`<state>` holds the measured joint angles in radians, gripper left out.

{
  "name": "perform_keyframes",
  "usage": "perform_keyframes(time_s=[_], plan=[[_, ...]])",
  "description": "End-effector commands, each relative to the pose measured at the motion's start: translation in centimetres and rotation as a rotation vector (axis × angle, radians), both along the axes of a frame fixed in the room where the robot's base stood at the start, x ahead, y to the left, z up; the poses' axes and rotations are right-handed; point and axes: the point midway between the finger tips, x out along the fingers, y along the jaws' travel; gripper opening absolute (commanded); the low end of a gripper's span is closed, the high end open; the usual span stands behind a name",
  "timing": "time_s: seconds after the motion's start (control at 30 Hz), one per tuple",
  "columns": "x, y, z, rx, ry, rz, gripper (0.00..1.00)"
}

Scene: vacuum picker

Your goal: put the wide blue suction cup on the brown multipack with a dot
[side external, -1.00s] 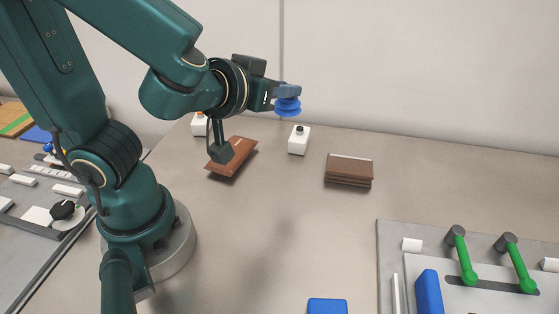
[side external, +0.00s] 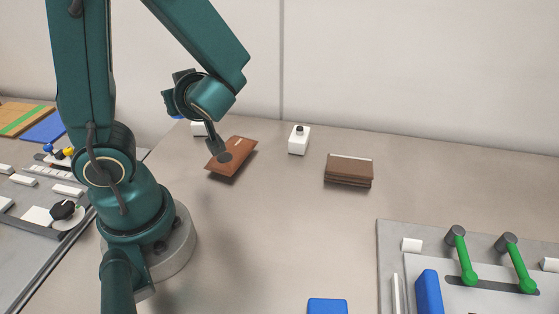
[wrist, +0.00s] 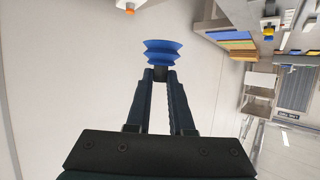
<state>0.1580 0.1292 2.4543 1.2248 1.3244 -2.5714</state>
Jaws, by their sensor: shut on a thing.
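The wide blue suction cup (wrist: 162,52), with ribbed bellows, is between the tips of my gripper (wrist: 160,75) in the wrist view. The gripper is shut on its dark stem. I cannot make out a dot on either.
A grey fixture with green levers (side external: 463,258) is at front right, a blue block (side external: 327,306) at the front. The middle table is clear.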

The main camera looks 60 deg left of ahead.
Motion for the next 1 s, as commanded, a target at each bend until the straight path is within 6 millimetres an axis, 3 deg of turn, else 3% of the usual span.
perform_keyframes(time_s=[0.6, 0.8, 1.0], plan=[[7.3, -4.3, -5.1, 0.000, -0.001, -0.004, 0.00], [7.8, -4.7, -5.8, 0.000, 0.002, -0.003, 0.00], [7.8, -4.7, -8.2, 0.001, 0.004, -0.004, 0.00]])
